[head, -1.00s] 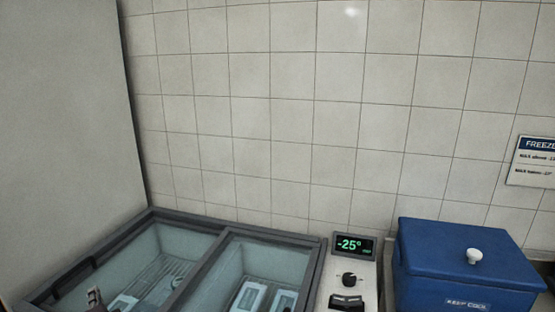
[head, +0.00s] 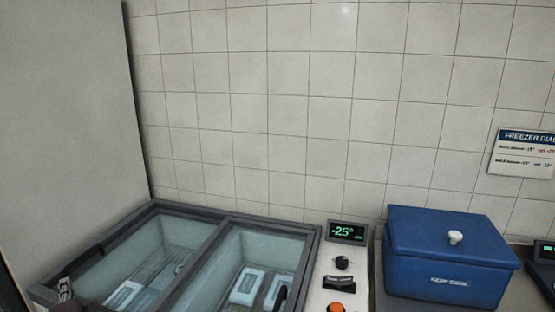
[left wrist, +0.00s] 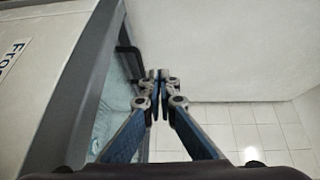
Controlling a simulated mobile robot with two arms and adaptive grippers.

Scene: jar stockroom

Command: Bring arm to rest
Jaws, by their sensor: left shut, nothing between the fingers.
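My left gripper (head: 66,290) shows only in part at the lower left corner of the head view, over the left front edge of the chest freezer (head: 176,208). In the left wrist view its blue fingers (left wrist: 157,76) meet at the tips, shut and empty. There the freezer's grey frame (left wrist: 72,95) and a dark handle run close along the left of the fingers. My right gripper cannot be made out.
White packs (head: 247,287) lie inside the freezer. Beside it stands a control panel (head: 331,268) with a green display and an orange knob. A blue lidded box (head: 440,277) stands to the right. A plain grey surface (head: 65,120) rises at the left; tiled wall behind.

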